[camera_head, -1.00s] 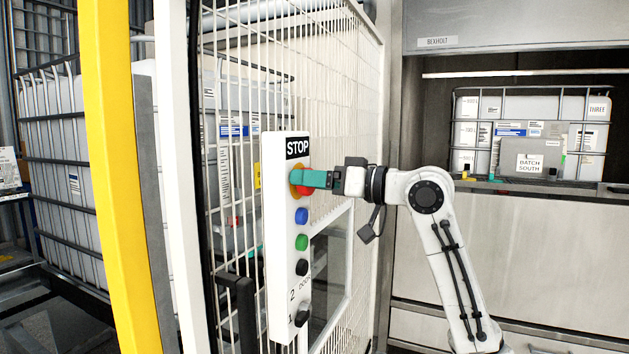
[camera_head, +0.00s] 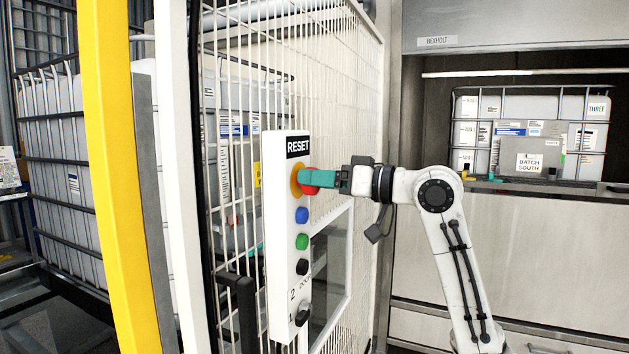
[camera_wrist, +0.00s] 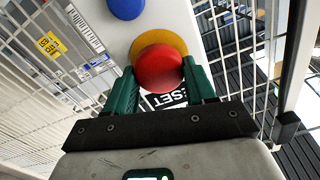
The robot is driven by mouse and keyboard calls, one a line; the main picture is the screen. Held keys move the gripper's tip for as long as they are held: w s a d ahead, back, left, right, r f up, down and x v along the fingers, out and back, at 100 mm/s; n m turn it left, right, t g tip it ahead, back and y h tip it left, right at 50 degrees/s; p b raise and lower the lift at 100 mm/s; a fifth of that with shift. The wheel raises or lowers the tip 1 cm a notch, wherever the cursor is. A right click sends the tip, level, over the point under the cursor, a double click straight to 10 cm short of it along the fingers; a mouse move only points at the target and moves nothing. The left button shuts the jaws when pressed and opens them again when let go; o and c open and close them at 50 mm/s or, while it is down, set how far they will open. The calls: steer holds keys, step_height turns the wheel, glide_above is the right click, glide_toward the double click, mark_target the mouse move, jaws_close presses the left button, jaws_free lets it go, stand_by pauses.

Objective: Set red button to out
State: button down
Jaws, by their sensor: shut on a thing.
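The red button (camera_wrist: 158,68) is a round mushroom head on a yellow collar (camera_head: 296,179), near the top of a white control panel (camera_head: 279,240). In the head view the fingers hide most of the red head.
Below the button are a blue button (camera_head: 301,215), a green button (camera_head: 301,241), a black button (camera_head: 302,267) and a black rotary knob (camera_head: 303,314). A white mesh fence (camera_head: 340,110) stands behind the panel. A yellow post (camera_head: 115,180) stands at the left.

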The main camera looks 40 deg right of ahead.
steer(key=shift+s+f, duration=0.1)
steer(key=shift+s, duration=0.1)
steer(key=shift+c, duration=1.8)
jaws_free()
steer(key=shift+d, duration=0.1)
steer(key=shift+s, duration=0.1)
steer(key=b+v, duration=0.2)
steer(key=v, duration=0.8)
steer(key=shift+s, duration=0.25)
steer(key=shift+d, duration=0.1)
